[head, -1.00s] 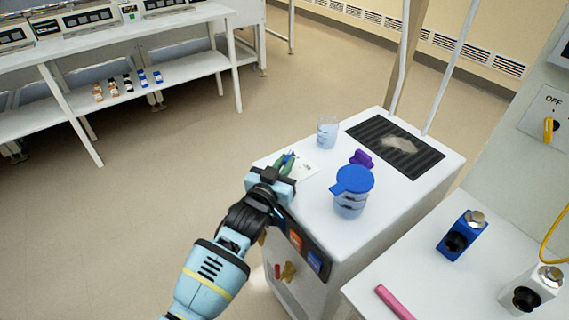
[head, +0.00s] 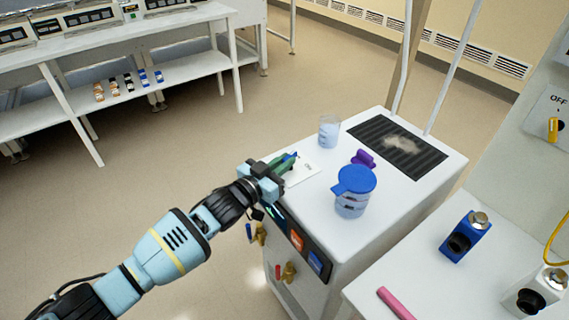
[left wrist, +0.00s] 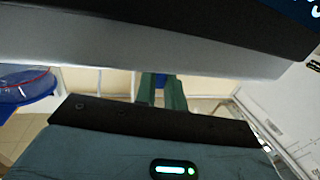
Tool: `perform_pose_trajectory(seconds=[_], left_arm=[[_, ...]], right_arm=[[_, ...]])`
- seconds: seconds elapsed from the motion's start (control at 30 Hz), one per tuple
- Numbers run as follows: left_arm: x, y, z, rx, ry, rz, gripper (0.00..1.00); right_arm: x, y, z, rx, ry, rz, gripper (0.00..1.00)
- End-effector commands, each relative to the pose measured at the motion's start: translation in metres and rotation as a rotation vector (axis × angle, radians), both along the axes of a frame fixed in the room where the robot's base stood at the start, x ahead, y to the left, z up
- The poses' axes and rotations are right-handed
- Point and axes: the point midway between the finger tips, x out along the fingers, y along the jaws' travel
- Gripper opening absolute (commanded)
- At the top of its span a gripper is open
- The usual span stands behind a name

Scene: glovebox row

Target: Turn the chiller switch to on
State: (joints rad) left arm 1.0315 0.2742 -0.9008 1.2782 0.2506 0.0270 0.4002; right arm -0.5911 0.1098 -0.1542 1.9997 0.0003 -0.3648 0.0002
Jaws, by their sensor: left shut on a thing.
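A wall switch (head: 553,130) with a yellow handle is at the far right edge. Its handle stands upright below the word OFF. The frames do not show whether this is the chiller's switch. The white cabinet (head: 410,180) has a dark front panel (head: 297,240) with orange and blue tiles. My left gripper (head: 267,178) is at the cabinet's near left top corner, shut on a green tool (head: 284,163) with a blue part. The tool also shows between the fingers in the left wrist view (left wrist: 175,95). The contact is partly hidden. My right gripper is out of view.
A blue-lidded jug (head: 352,198), a beaker (head: 329,132), a purple item (head: 363,159) and a white card (head: 302,174) are on the cabinet. Brass valves (head: 288,272) stick out from its front. A side table (head: 415,270) holds a blue device (head: 465,235) and a pink rod (head: 398,303).

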Motion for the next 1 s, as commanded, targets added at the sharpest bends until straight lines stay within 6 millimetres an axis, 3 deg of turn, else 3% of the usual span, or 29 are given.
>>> perform_pose_trajectory(seconds=[0.4,1.0], left_arm=[[0.004,0.004,-0.003,0.001,0.0,-0.174,0.0],[0.004,0.004,0.0,-0.002,0.0,-0.231,0.0]], right_arm=[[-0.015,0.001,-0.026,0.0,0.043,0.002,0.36],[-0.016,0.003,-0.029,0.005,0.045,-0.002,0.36]])
